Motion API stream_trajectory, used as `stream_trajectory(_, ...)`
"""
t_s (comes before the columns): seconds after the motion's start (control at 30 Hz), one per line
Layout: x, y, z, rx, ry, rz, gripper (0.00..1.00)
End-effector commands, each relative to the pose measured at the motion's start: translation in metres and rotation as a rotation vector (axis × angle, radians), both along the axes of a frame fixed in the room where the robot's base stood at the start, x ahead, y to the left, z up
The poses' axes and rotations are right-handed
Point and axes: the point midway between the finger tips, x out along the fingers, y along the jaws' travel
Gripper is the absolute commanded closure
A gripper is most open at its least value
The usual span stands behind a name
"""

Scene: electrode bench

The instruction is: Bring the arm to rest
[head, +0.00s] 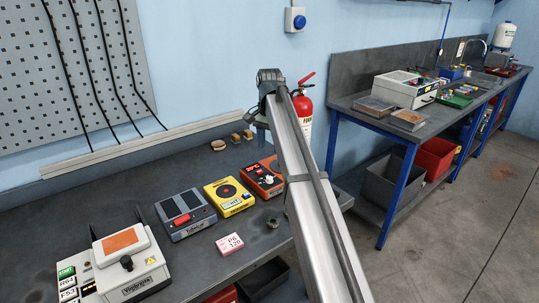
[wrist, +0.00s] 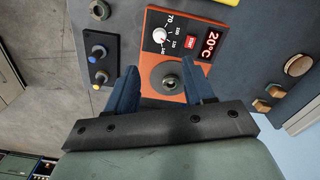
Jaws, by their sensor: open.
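My gripper (wrist: 163,84) shows in the wrist view with its two blue fingers apart and nothing held between them. It points down over an orange device (wrist: 151,58) with a dial and a red display reading 20°C. In the head view the orange device (head: 262,178) stands on the dark bench, partly behind my arm. My arm crosses the middle of that view and hides most of the gripper.
A yellow device (head: 229,197), a grey device (head: 186,214) and a white device with an orange plate (head: 128,264) stand leftward on the bench. A pink card (head: 229,243) lies in front. A fire extinguisher (head: 304,103) is behind my arm. A second bench (head: 350,101) stands right.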

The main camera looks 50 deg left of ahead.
Motion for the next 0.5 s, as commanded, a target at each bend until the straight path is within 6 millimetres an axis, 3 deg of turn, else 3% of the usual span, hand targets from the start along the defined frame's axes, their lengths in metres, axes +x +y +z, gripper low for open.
stream_trajectory(0.2, 0.0, -0.0001, 0.0136, 0.0, 0.0, 0.0, 0.47)
stream_trajectory(0.5, -0.0001, -0.0003, 0.0142, 0.0, 0.0, 0.0, 0.47)
